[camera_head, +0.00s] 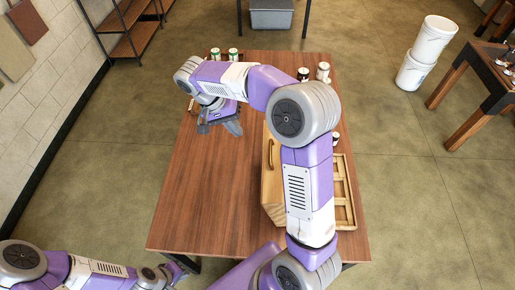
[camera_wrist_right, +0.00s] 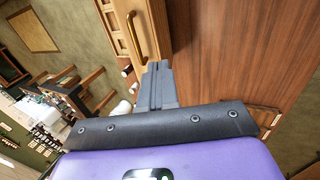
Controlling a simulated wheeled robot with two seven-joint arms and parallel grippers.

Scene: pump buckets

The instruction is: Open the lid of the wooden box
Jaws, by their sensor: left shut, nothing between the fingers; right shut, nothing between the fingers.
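The wooden box (camera_head: 270,196) stands on the table, partly hidden behind my right arm. A curved brass handle (camera_head: 271,153) is on its left part; the handle also shows in the right wrist view (camera_wrist_right: 135,38). The lid looks closed, though much of it is covered. My right gripper (camera_head: 232,128) is shut and empty, over the table to the upper left of the box. In the right wrist view its fingertips (camera_wrist_right: 158,66) are together, apart from the handle. My left gripper (camera_head: 176,272) is low at the bottom left, off the table's front edge, small and partly cut off, shut and empty.
The brown table (camera_head: 190,215) is clear left of the box. A wooden compartment tray (camera_head: 345,195) lies right of the box. Several small jars (camera_head: 323,71) stand at the table's back. White buckets (camera_head: 414,72) are stacked on the floor at the right.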

